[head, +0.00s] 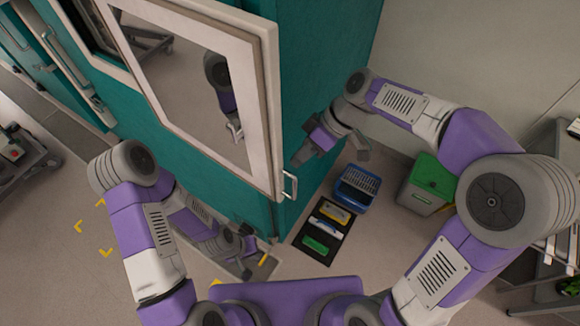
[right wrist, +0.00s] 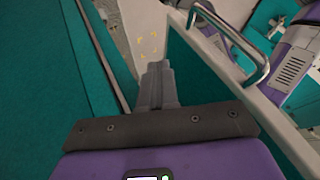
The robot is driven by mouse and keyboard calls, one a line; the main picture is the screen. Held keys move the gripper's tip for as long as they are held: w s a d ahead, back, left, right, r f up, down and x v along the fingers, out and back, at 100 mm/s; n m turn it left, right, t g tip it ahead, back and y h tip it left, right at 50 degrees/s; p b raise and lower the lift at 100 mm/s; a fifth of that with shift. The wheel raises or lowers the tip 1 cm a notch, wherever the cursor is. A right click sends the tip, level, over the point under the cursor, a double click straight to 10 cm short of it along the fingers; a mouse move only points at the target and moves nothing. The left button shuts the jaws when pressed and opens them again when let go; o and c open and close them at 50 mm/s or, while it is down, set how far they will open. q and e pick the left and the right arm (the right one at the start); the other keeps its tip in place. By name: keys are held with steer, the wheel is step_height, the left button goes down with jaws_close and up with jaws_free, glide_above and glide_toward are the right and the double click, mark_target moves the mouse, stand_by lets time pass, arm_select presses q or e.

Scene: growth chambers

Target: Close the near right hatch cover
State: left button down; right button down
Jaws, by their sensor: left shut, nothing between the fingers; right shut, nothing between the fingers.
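The near right hatch cover (head: 262,75) has a white frame around a large pane. It stands open, swung out from the teal chamber (head: 330,60). Its metal handle (head: 290,185) is at the lower right corner and also shows in the right wrist view (right wrist: 262,62). My right gripper (head: 300,158) is shut and empty, just right of the cover's edge. In the right wrist view its fingers (right wrist: 157,75) point along the gap between the teal chamber side and the cover; I see no contact. My left gripper (head: 247,262) is shut and empty, low, below the cover.
A black mat (head: 306,241) with several small items and a blue crate (head: 345,198) lie to the right of the cover. A green-lidded bin (head: 425,185) stands further right. A grey cart (head: 25,160) is at the far left. Floor with yellow marks is clear at left.

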steer(key=shift+s+a+f+p, duration=0.2)
steer(key=shift+s+a+p, duration=0.2)
steer(key=shift+s+a, duration=1.1)
steer(key=shift+s+d, duration=0.1)
